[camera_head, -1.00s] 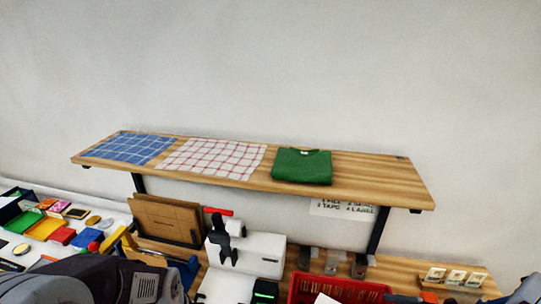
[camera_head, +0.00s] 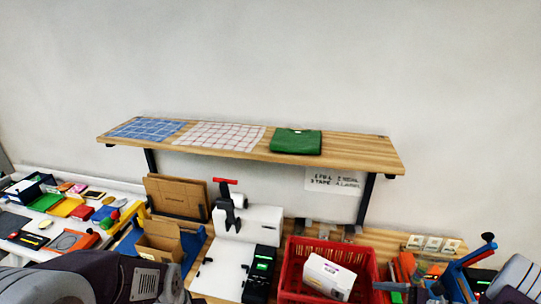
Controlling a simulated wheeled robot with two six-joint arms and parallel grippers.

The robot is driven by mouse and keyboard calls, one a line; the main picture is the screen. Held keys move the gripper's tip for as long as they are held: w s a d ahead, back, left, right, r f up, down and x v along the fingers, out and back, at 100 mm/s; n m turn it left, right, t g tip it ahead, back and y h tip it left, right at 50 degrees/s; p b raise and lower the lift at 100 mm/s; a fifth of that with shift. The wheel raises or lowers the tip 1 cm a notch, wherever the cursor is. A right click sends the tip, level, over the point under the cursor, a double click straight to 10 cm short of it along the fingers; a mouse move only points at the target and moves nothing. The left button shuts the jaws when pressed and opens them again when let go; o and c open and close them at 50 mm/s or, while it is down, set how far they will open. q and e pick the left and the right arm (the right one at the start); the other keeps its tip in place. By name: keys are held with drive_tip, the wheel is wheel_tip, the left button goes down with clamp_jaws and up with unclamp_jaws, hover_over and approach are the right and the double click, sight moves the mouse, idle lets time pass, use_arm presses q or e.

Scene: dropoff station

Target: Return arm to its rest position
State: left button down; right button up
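Parts of my two arms show along the bottom edge in the head view, at the lower left and lower right corners. A folded green shirt (camera_head: 296,142) lies on the wooden wall shelf (camera_head: 352,151), beside a red-checked cloth (camera_head: 222,136) and a blue-checked cloth (camera_head: 146,129). A red crate (camera_head: 288,281) on the bench below holds a white box (camera_head: 329,277).
An open cardboard box (camera_head: 160,243) stands near the flat cardboard sheets (camera_head: 176,198). A white machine with a black clamp (camera_head: 228,205) and a dark device with a green screen (camera_head: 261,272) stand mid-bench. A white table (camera_head: 29,241) at left holds several small items. The shelf's right end is bare.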

drive_tip(key=w+a+n+g+b, duration=0.2)
drive_tip(key=w+a+n+b, duration=0.1)
drive_tip(key=w+a, duration=0.25)
drive_tip(key=s+a+f+n+g+h+b, duration=0.1)
drive_tip(key=s+a+n+g+b, duration=0.4)
drive_tip(key=a, duration=0.6)
drive_tip(key=s+a+f+n+g+h+b, duration=0.2)
drive_tip(key=s+a+f+n+h+b, duration=0.25)
drive_tip(key=n, duration=0.25)
use_arm(q)
wheel_tip(320, 180, down, 15)
drive_tip(key=w+b, duration=0.1)
drive_tip(key=shift+w+a+b, duration=0.15)
drive_tip(key=shift+w+b, duration=0.05)
drive_tip(key=shift+b, duration=0.1)
use_arm(e)
drive_tip(key=s+d+f+n+t+h, duration=0.2)
drive_tip(key=d+n+h, duration=0.3)
drive_tip(key=n, duration=0.3)
drive_tip(key=shift+d+f+n+t, duration=0.3)
drive_tip(key=shift+d+f+t, duration=0.4)
drive_tip(key=shift+d+t, duration=0.15)
use_arm(q)
drive_tip(key=shift+s+f, duration=0.1)
use_arm(e)
drive_tip(key=shift+s, duration=0.2)
